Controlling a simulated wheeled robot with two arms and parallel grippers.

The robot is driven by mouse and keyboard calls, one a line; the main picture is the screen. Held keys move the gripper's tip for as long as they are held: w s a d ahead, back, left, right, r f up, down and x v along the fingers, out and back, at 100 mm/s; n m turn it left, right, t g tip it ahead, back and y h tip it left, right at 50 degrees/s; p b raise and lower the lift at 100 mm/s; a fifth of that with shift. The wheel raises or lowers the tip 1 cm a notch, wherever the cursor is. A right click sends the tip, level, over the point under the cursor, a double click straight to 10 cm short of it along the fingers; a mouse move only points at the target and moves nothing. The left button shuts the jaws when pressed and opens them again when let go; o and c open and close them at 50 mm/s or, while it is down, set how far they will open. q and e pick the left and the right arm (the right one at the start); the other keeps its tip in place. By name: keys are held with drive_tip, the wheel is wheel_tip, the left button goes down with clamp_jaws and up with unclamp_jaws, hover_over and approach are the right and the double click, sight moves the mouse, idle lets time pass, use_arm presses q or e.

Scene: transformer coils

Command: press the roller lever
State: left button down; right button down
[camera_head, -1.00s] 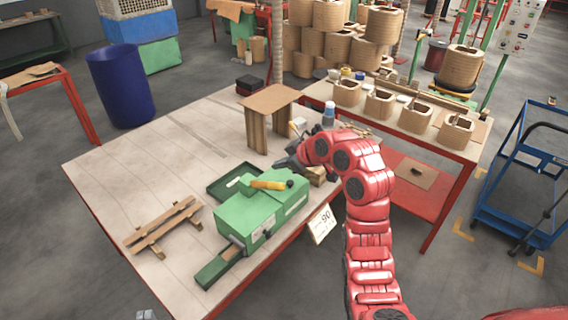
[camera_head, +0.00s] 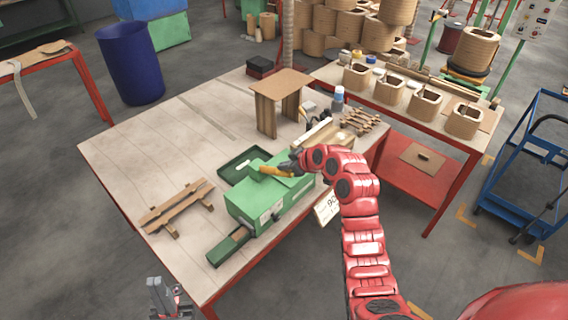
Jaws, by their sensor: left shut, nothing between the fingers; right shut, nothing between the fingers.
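The green machine (camera_head: 268,200) sits on the near right part of the wooden table. Its yellow roller lever (camera_head: 274,171) lies across the top. My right gripper (camera_head: 290,165) is shut and empty, at the right end of the lever; I cannot tell whether it touches it. The red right arm comes from the lower right and hides part of the table's edge. My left gripper (camera_head: 164,292) is shut and empty, low in the view, in front of the table's near edge and well away from the machine.
A slatted wooden piece (camera_head: 178,206) lies left of the machine. A small wooden stand (camera_head: 279,89) and a bottle (camera_head: 338,98) are behind it. A dark green tray (camera_head: 244,165) adjoins the machine.

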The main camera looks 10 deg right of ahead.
drive_tip(key=shift+f, duration=0.1)
drive_tip(key=shift+s+d+f+b, duration=0.25)
drive_tip(key=shift+f+b, duration=0.15)
drive_tip(key=shift+b, duration=0.8)
drive_tip(key=shift+s+d+f+t+y+b, duration=0.1)
drive_tip(key=shift+s+f+t+y+b, duration=0.2)
drive_tip(key=shift+b, duration=0.5)
wheel_tip(320, 180, down, 8)
drive_tip(key=s+d+t+y+b, duration=0.1)
drive_tip(key=t+b, duration=0.4)
drive_tip(key=b, duration=1.7)
drive_tip(key=shift+s+d+f+y, duration=0.15)
drive_tip(key=shift+s+d+y, duration=0.2)
drive_tip(key=shift+s+y, duration=0.6)
drive_tip(key=shift+w+y, duration=0.25)
drive_tip(key=shift+w, duration=0.05)
